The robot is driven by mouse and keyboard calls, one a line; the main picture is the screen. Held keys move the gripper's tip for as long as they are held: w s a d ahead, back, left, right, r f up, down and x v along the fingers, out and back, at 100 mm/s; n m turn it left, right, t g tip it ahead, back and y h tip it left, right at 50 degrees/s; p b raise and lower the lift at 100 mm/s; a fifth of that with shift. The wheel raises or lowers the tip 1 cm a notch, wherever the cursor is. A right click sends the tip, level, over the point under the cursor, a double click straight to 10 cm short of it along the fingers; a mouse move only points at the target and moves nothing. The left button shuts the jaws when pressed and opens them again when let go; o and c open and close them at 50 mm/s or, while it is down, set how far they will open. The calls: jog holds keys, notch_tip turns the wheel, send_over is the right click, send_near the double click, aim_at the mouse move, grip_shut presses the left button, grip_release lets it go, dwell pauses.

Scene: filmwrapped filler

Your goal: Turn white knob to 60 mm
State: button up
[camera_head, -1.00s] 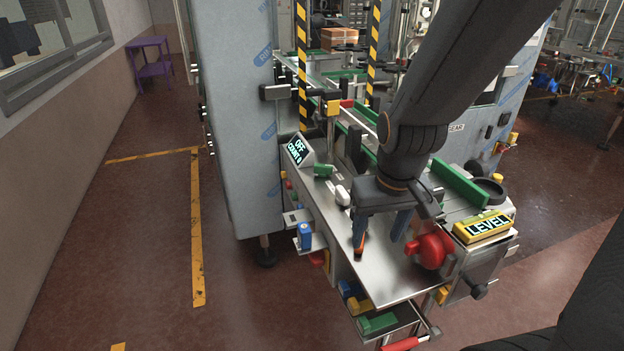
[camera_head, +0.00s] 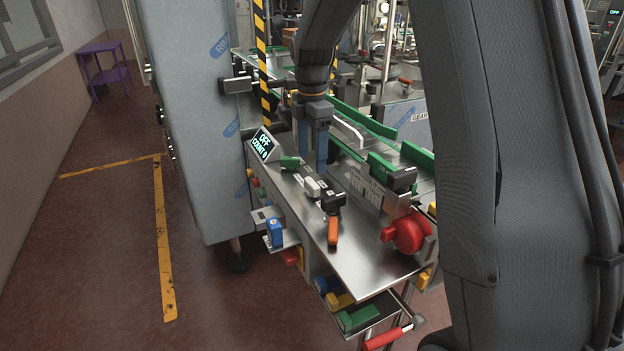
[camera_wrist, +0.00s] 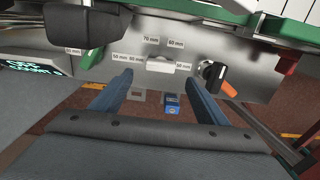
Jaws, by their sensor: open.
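The white knob (camera_head: 313,188) sits on the steel panel of the machine, left of a black switch with an orange handle (camera_head: 333,228). In the wrist view the white knob (camera_wrist: 160,66) has mm labels around it, among them 70 mm and 60 mm (camera_wrist: 176,43). Its exact pointing cannot be told. My gripper (camera_head: 313,168) is open, pointing down over the panel just behind the knob. In the wrist view my gripper's fingers (camera_wrist: 157,78) are wide apart and empty, with the knob between and beyond their tips.
A red round handle (camera_head: 408,233) stands at the panel's right. A display (camera_head: 263,145) reading OFF and COUNT, and a green block (camera_head: 290,162), are near the left edge. A blue block (camera_head: 274,233) sits on a side bracket. Green guide rails run behind.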

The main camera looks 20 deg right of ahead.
aim_at(312, 182)
notch_tip(312, 182, down, 7)
jog(key=shift+f+p, duration=0.2)
jog(key=shift+p, duration=0.85)
jog(key=c, duration=1)
jog(key=shift+c, duration=0.2)
